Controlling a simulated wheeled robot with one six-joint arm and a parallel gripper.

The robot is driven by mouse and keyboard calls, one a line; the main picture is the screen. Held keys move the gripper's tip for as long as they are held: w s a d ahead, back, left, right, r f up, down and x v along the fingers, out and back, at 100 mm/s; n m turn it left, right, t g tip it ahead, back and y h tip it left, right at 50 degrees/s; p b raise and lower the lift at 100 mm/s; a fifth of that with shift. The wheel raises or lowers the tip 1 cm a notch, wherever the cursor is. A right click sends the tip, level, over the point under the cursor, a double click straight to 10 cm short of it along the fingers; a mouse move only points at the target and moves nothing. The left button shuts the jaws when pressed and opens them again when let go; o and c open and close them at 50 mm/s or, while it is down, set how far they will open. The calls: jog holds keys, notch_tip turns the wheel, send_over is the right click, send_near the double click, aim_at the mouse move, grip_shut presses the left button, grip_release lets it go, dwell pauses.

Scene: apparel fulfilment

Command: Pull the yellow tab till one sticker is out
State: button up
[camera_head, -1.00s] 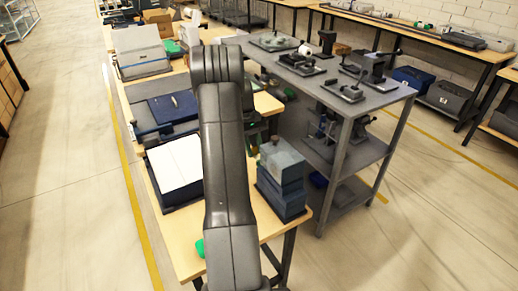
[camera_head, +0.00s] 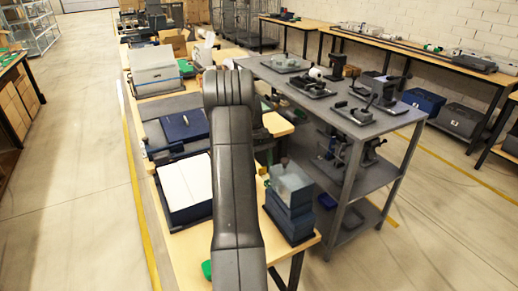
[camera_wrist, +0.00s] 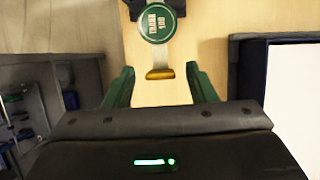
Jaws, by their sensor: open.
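In the wrist view, the yellow tab (camera_wrist: 160,74) is at the end of a pale strip that hangs from a dark holder (camera_wrist: 155,4) at the top edge. A round green sticker (camera_wrist: 157,23) with white lettering shows on the strip above the tab. My gripper (camera_wrist: 161,69) is open, with one green finger on each side of the tab. I see gaps between the tab and both fingers; their height difference is unclear. In the head view, my arm hides the tab and gripper.
A dark tray with white sheets (camera_head: 185,184) lies left of my arm on the wooden bench. Stacked blue-grey boxes (camera_head: 290,205) stand to the right. A grey shelf unit (camera_head: 352,118) with tools is further right. Bare wood surrounds the tab in the wrist view.

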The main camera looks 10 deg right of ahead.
jog(key=v, duration=1.2)
jog(key=shift+r, duration=0.3)
jog(key=shift+f, duration=0.1)
jog(key=x, duration=1.3)
jog(key=shift+f, duration=0.15)
jog(key=shift+s+d+f, duration=0.1)
jog(key=shift+s+f, duration=0.1)
jog(key=shift+f, duration=0.05)
jog(key=shift+s, duration=0.15)
jog(key=shift+s+d+r+b, duration=0.1)
jog(key=shift+s+b, duration=0.05)
jog(key=shift+b, duration=0.15)
